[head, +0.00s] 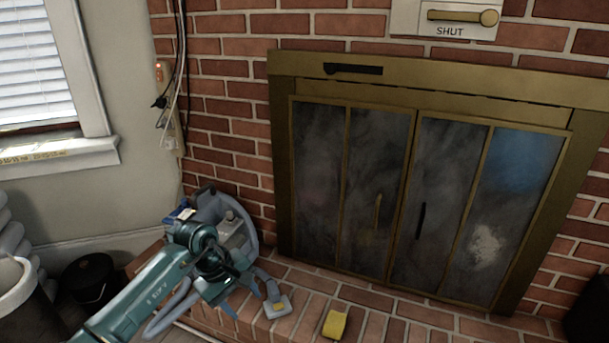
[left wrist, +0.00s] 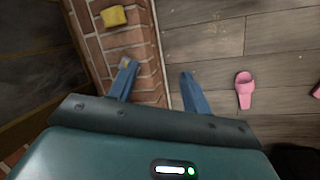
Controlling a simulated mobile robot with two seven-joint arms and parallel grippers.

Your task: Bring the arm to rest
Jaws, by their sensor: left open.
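My left arm (head: 145,300) is teal and comes in from the lower left in the head view. My left gripper (head: 250,301) is over the brick hearth's front edge, its blue fingers apart with nothing between them. In the left wrist view the gripper (left wrist: 157,68) points down, one finger over the brick and the other over the wooden floor. A small grey item with a yellow top (head: 278,305) lies on the hearth by one fingertip; I cannot tell if they touch. My right gripper is not in view.
A yellow sponge-like block (head: 335,323) lies on the hearth before the closed glass fireplace doors (head: 380,190). A grey machine with a hose (head: 232,230) stands behind my gripper. A bin (head: 22,300) is at left. A pink slipper (left wrist: 243,92) lies on open floor.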

